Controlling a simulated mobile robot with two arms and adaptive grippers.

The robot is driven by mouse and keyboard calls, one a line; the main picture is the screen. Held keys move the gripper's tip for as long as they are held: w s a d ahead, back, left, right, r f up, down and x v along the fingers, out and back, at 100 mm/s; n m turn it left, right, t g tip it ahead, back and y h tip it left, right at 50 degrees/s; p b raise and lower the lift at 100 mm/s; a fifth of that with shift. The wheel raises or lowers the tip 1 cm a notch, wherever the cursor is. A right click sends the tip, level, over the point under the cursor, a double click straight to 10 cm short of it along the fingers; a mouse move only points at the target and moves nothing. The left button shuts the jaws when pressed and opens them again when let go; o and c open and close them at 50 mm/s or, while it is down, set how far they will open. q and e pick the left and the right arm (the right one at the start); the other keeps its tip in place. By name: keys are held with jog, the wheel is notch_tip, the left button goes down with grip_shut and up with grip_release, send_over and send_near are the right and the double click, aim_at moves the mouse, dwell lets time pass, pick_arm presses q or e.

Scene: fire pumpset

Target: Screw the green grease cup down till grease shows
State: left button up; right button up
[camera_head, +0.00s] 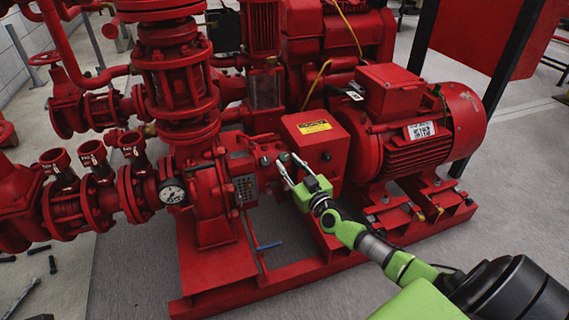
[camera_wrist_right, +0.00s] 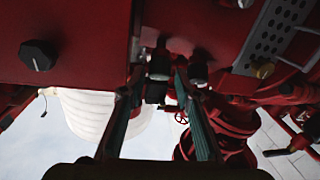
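My right gripper (camera_head: 288,161) reaches in from the lower right, with its pale fingertips at the shaft housing between the pump and the motor. A small greenish cup (camera_head: 284,157), which looks like the grease cup, sits between or just behind the fingertips. In the right wrist view the two fingers of the gripper (camera_wrist_right: 158,80) stand apart. Small dark caps (camera_wrist_right: 159,65) show between and beyond them, too dark to tell which is green. I cannot tell whether a finger touches the cup. No grease can be made out. My left gripper is out of view.
A red box with a yellow label (camera_head: 314,128) stands close right of the fingertips, before the red motor (camera_head: 430,125). The pump casing with a gauge (camera_head: 172,194) is to the left. A blue-handled valve (camera_head: 268,246) hangs below. Grey floor is free in front.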

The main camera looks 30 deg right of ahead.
aim_at(286, 160)
jog(key=shift+w+d+b, duration=0.15)
jog(key=shift+w+b, duration=0.4)
jog(key=shift+w, duration=1.15)
jog(key=c, duration=0.8)
jog(key=shift+c, duration=0.2)
